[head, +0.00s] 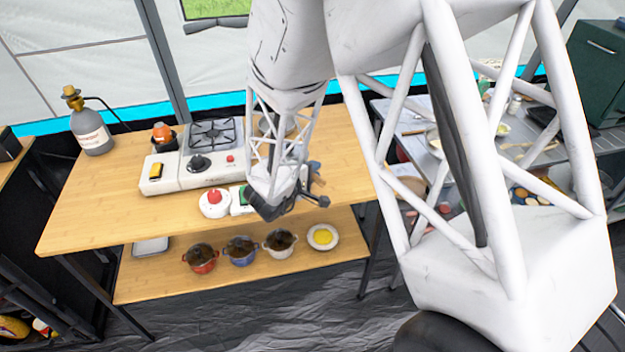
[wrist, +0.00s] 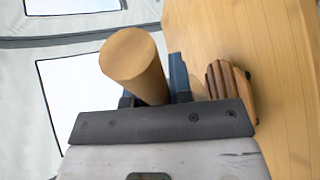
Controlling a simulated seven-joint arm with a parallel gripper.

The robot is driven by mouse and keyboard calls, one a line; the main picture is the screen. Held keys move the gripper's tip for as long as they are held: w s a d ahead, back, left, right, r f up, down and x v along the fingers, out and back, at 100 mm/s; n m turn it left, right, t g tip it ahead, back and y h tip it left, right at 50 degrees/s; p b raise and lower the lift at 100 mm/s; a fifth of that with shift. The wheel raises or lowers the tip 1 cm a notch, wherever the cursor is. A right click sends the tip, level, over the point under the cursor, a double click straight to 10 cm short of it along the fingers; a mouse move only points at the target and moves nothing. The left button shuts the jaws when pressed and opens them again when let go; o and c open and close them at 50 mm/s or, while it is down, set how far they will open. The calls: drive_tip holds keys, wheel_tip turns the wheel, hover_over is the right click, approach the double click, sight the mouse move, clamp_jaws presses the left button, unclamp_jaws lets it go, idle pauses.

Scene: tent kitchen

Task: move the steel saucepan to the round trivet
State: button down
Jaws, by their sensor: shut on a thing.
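My gripper (head: 312,176) is over the right part of the wooden table, partly hidden by my arm in the head view. In the wrist view, its fingers (wrist: 155,92) are shut on a thick, round wooden handle (wrist: 132,56). What the handle belongs to is hidden there. A round grey metal rim (head: 268,124), perhaps the steel saucepan, shows behind my arm at the table's back. A ribbed wooden piece (wrist: 229,92) is right of the fingers in the wrist view; I cannot tell whether it is the round trivet.
A camping stove (head: 210,150) stands on the table (head: 115,200), with a gas bottle (head: 92,135) at the back left. A red-topped item (head: 214,203) is near the front edge. Several small pots and a plate (head: 322,237) sit on the lower shelf. The table's left front is clear.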

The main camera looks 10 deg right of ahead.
drive_tip(key=shift+f, duration=1.75)
drive_tip(key=shift+f, duration=0.1)
drive_tip(key=c, duration=1)
unclamp_jaws()
drive_tip(key=shift+v, duration=6)
